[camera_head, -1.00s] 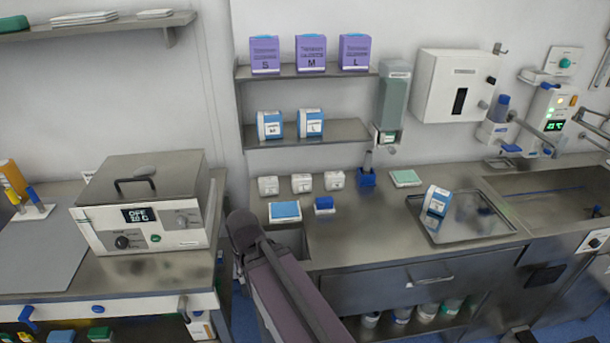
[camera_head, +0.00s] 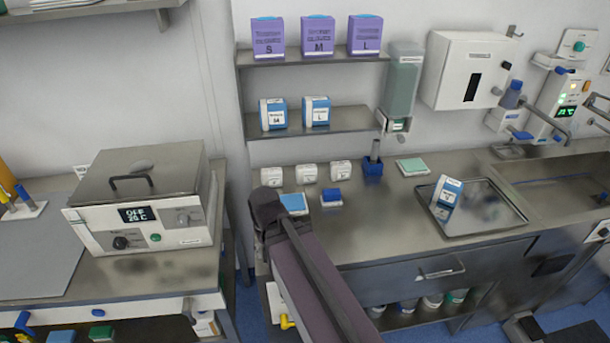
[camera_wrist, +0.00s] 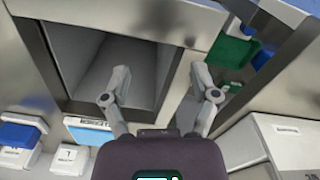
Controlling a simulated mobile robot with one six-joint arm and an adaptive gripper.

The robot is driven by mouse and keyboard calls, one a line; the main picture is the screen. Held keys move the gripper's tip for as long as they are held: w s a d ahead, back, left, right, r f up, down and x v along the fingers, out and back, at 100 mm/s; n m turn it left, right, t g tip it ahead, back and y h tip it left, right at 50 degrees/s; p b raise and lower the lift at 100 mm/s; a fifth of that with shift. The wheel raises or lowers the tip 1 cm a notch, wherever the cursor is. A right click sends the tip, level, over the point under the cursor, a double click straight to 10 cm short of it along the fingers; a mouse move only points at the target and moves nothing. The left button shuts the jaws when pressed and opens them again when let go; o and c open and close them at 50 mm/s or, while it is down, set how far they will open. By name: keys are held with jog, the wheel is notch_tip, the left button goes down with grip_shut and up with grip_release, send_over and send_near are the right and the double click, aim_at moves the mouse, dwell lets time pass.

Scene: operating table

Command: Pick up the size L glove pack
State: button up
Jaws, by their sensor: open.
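One is a purple glove box (camera_head: 365,36) at the right end of the top shelf, beside boxes marked S and M. My gripper (camera_wrist: 160,72) is open and empty in the wrist view.
The counter holds small white boxes (camera_head: 307,173), a blue holder (camera_head: 373,167) and a metal tray (camera_head: 508,210) with another blue-and-white pack (camera_head: 446,190). A dispenser (camera_head: 403,85) hangs right of the shelves. A heater unit (camera_head: 140,205) stands left. My arm crosses the counter's front left.

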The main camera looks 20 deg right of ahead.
jog(key=w+d+m+h, duration=0.2)
jog(key=w, duration=0.1)
jog(key=w+d+r+m+h, duration=0.1)
jog(key=w+d+m, duration=0.1)
jog(key=w+m, duration=0.1)
jog(key=w+d+r+m+h, duration=0.1)
jog(key=w+d+m+h, duration=0.1)
jog(key=w, duration=0.3)
jog(key=shift+w+d+m+h, duration=0.2)
jog(key=shift+d+m+h, duration=0.1)
jog(key=shift+d, duration=0.3)
jog(key=m+t+h, duration=0.1)
jog(key=m+h, duration=0.6)
jog(key=m, duration=0.2)
send_near(306, 168)
jog(key=v, duration=0.3)
jog(key=shift+s+r, duration=0.2)
jog(key=shift+d+f, duration=0.1)
jog(key=shift+d, duration=0.05)
jog(key=b+x, duration=0.4)
jog(key=x, duration=0.3)
jog(key=shift+w+d+f, duration=0.15)
jog(key=shift+d+f, duration=0.05)
jog(key=shift+f, duration=0.15)
jog(key=shift+d, duration=0.35)
